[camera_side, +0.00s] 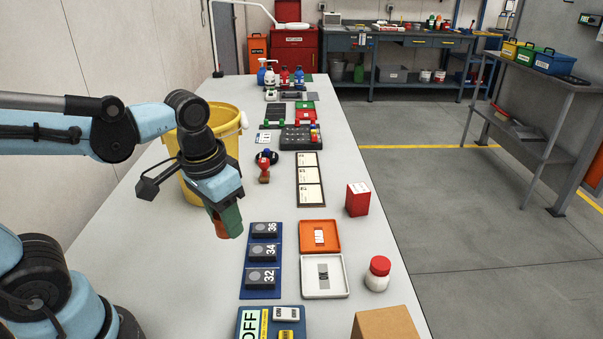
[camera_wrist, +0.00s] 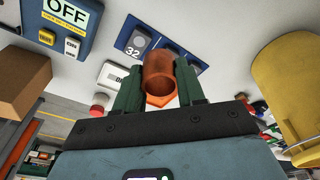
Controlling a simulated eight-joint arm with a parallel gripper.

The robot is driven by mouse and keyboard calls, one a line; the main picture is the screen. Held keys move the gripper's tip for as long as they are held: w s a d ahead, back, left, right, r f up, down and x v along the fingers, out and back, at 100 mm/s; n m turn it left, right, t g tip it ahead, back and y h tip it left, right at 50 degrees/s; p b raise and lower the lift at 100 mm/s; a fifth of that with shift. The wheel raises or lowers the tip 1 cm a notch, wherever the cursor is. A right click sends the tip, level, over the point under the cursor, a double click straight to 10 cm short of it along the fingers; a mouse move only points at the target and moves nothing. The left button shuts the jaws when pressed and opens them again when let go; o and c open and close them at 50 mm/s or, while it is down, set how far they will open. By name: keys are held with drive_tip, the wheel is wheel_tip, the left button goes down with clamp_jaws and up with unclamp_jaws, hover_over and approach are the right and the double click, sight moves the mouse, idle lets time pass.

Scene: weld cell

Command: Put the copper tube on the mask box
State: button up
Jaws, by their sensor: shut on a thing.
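My gripper (camera_side: 229,220) is shut on the copper tube (camera_side: 220,229) and holds it in the air over the table, left of the blue numbered panel. In the wrist view the orange-brown tube (camera_wrist: 159,72) sits between the two green fingers of my gripper (camera_wrist: 157,84), its open hollow end showing. No box carries a readable mask label. Two boxes could be the mask box: a small upright red box (camera_side: 357,199) at the table's right edge, and a plain brown cardboard box (camera_side: 387,324) at the near right. The cardboard box also shows in the wrist view (camera_wrist: 22,82).
A yellow bucket (camera_side: 228,125) stands behind my gripper. The blue numbered panel (camera_side: 261,291), an orange tray (camera_side: 337,250), a white tray (camera_side: 345,290) and a red-capped bottle (camera_side: 377,274) lie to the right. An OFF panel (camera_side: 298,329) is near the front.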

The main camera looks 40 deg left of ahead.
drive_tip(key=w+d+r, duration=0.4)
drive_tip(key=d, duration=0.5)
wheel_tip(320, 180, up, 5)
hover_over(394, 334)
drive_tip(key=shift+s+f, duration=0.15)
drive_tip(key=shift+f, duration=1.8)
drive_tip(key=shift+s+f, duration=0.15)
drive_tip(key=shift+f, duration=1.8)
drive_tip(key=shift+f, duration=0.15)
drive_tip(key=o, duration=1.1)
